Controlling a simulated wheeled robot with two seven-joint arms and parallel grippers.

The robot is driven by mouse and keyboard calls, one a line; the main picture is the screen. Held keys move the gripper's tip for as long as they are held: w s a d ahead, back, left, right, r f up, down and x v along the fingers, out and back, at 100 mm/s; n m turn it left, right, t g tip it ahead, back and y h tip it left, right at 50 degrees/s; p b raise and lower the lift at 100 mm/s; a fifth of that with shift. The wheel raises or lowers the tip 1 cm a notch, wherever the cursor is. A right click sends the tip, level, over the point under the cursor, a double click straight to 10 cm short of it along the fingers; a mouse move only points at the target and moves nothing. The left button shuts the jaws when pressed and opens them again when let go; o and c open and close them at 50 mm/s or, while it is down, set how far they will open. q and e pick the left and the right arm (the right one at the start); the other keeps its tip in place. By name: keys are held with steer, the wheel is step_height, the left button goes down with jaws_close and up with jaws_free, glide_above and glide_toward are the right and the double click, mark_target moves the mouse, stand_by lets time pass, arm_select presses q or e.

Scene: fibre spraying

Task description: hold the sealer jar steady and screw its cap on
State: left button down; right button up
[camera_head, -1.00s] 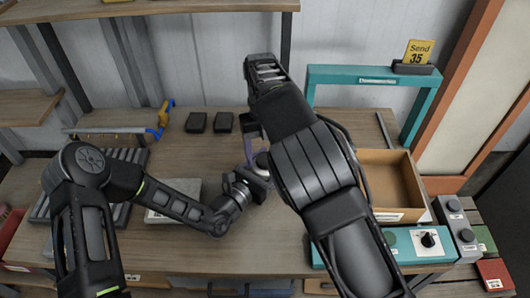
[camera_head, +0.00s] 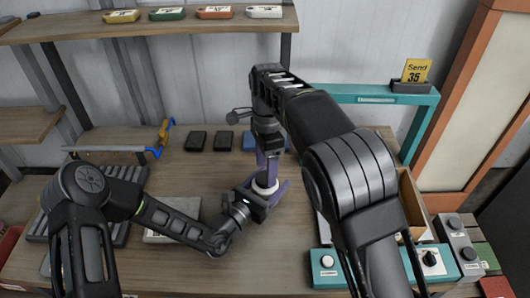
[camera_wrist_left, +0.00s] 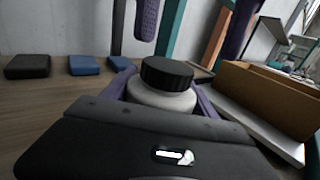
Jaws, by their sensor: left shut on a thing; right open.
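The sealer jar (camera_wrist_left: 160,97) is white and stands upright between the purple fingers of my left gripper (camera_wrist_left: 165,103), which is shut on it. The black cap (camera_wrist_left: 167,72) sits on top of the jar; I cannot tell how tightly it is seated. In the head view the jar (camera_head: 264,188) is a small pale shape in my left gripper (camera_head: 265,193), partly hidden. My right gripper (camera_head: 269,160) is open and points down just above the jar. In the left wrist view its two purple fingers stand apart above and behind the cap, not touching it.
Dark and blue blocks (camera_head: 222,141) lie behind the jar. A teal frame (camera_head: 360,95) stands at the back right. An open wooden box (camera_wrist_left: 265,100) is right of the jar. A grey tray (camera_head: 115,225) lies at the left.

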mark_target(265, 178)
steer(key=n, duration=0.5)
steer(key=shift+r+n, duration=0.3)
steer(key=shift+r, duration=0.1)
steer(key=n, duration=0.2)
steer(key=shift+r+n, duration=0.2)
steer(key=shift+n, duration=0.2)
steer(key=n, duration=0.2)
steer(key=r+n, duration=0.1)
steer(key=n, duration=0.5)
steer(key=shift+r+t, duration=0.25)
steer(key=shift+t, duration=0.05)
steer(key=n, duration=0.2)
steer(key=r+n, duration=0.1)
steer(key=n, duration=0.5)
steer(key=r+n, duration=0.1)
steer(key=n, duration=0.2)
steer(key=shift+w+a+r+t, duration=0.1)
steer(key=shift+t, duration=0.2)
steer(key=shift+f, duration=4)
steer(key=shift+c, duration=0.2)
